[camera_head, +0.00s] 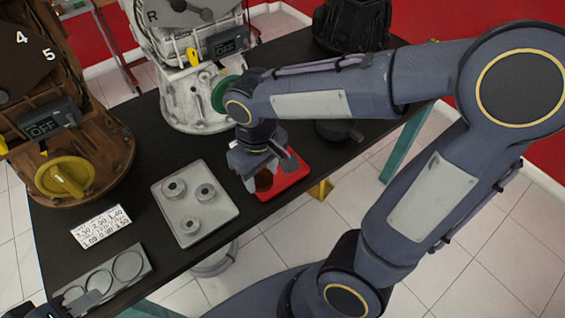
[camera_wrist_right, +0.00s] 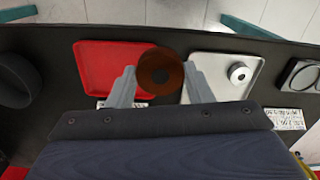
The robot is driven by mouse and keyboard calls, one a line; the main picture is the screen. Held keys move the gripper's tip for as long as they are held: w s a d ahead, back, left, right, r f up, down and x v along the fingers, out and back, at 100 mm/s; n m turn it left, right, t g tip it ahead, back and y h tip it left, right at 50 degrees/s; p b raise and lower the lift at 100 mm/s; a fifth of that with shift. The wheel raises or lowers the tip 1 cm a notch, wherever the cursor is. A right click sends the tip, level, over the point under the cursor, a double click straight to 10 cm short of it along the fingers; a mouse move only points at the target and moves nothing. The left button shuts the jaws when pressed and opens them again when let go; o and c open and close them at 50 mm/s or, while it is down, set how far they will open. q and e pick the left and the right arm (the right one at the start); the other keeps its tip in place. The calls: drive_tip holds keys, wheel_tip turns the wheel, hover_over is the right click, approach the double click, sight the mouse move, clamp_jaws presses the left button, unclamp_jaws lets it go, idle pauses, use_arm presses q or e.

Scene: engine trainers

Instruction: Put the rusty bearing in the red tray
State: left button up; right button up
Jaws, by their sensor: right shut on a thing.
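The rusty bearing (camera_wrist_right: 160,88) is a brown ring with a dark hole, held between the two fingers of my right gripper (camera_wrist_right: 161,74). In the head view the bearing (camera_head: 264,182) is partly hidden under my right gripper (camera_head: 262,168). The red tray (camera_head: 292,178) lies on the black table right beside the gripper. In the wrist view the red tray (camera_wrist_right: 98,62) is left of the bearing, which overlaps its right edge. The bearing's height above it is unclear. My left gripper (camera_head: 82,300) is at the lower left corner, mostly cut off, its jaws unclear.
A grey tray (camera_head: 212,222) with several metal bearings sits left of the red tray. A number card (camera_head: 101,227) and a grey plate with round recesses (camera_head: 138,279) are further left. A brown engine (camera_head: 98,130) and a white engine (camera_head: 180,100) stand behind.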

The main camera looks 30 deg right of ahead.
drive_tip(key=w+d+f, duration=0.3)
drive_tip(key=f, duration=0.1)
drive_tip(key=w+d+f, duration=0.4)
drive_tip(key=shift+w+d, duration=0.15)
drive_tip(key=shift+w, duration=0.15)
drive_tip(key=shift+w+d+f, duration=0.1)
drive_tip(key=shift+f, duration=0.85)
drive_tip(key=shift+w+d+f, duration=0.1)
drive_tip(key=shift+f, duration=0.8)
drive_tip(key=shift+f+b, duration=0.2)
drive_tip(key=shift+b, duration=0.1)
drive_tip(key=o, duration=1.1)
drive_tip(key=shift+r, duration=0.2)
